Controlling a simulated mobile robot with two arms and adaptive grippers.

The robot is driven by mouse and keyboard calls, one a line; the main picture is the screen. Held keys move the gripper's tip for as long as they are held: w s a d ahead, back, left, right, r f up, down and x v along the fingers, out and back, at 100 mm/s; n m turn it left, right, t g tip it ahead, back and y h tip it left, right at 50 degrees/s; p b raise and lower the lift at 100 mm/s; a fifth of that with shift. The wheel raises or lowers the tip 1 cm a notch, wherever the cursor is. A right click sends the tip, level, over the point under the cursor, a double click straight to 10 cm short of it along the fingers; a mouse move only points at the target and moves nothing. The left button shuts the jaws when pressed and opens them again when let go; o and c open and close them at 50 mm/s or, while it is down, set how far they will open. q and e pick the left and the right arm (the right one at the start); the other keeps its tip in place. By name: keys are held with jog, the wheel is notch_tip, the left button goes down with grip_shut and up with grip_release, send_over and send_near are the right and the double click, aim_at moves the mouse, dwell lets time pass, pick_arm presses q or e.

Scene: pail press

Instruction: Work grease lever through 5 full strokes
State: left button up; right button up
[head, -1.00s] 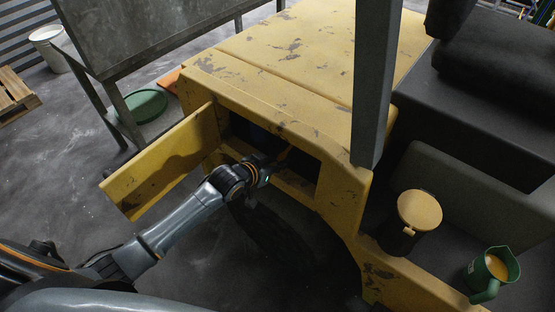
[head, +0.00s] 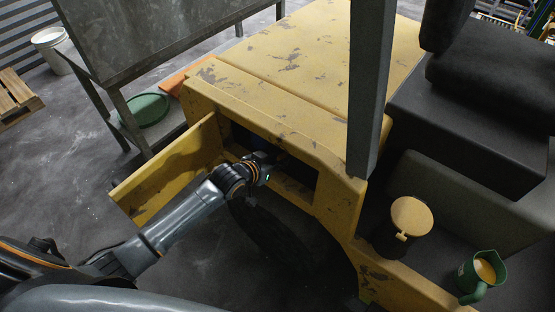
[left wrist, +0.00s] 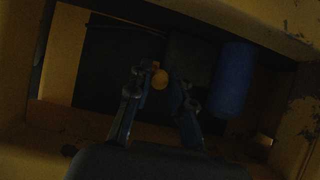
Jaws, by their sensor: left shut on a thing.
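In the left wrist view a small yellow knob (left wrist: 160,78) sits between the fingertips of my left gripper (left wrist: 161,86), which is shut on it. The knob looks like the end of the grease lever; the rest of the lever is hidden in the dark. In the head view my left gripper (head: 272,160) reaches into the dark opening in the side of the yellow machine (head: 280,80). Its fingertips are hard to make out there. My right gripper is not in view.
A yellow door (head: 170,170) hangs open left of the opening. A blue cylinder (left wrist: 235,78) stands inside, right of the knob. A dark pail with a yellow lid (head: 411,216) and a green jug (head: 482,275) stand at right. A grey post (head: 370,90) rises beside the opening.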

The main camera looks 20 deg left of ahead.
pick_arm(q)
jog(key=r, duration=0.1)
jog(key=w+r+p, duration=0.1)
jog(key=shift+d+r+p, duration=0.15)
jog(key=shift+r+p, duration=0.15)
jog(key=shift+r, duration=0.1)
jog(key=shift+f, duration=0.1)
grip_shut()
grip_release()
jog(key=f+b, duration=0.1)
jog(key=s+f, duration=0.1)
jog(key=f, duration=0.1)
jog(key=shift+f+b, duration=0.2)
jog(key=shift+b, duration=0.15)
jog(key=shift+s+a+f, duration=0.1)
jog(key=shift+a+f, duration=0.1)
jog(key=shift+f, duration=0.25)
grip_shut()
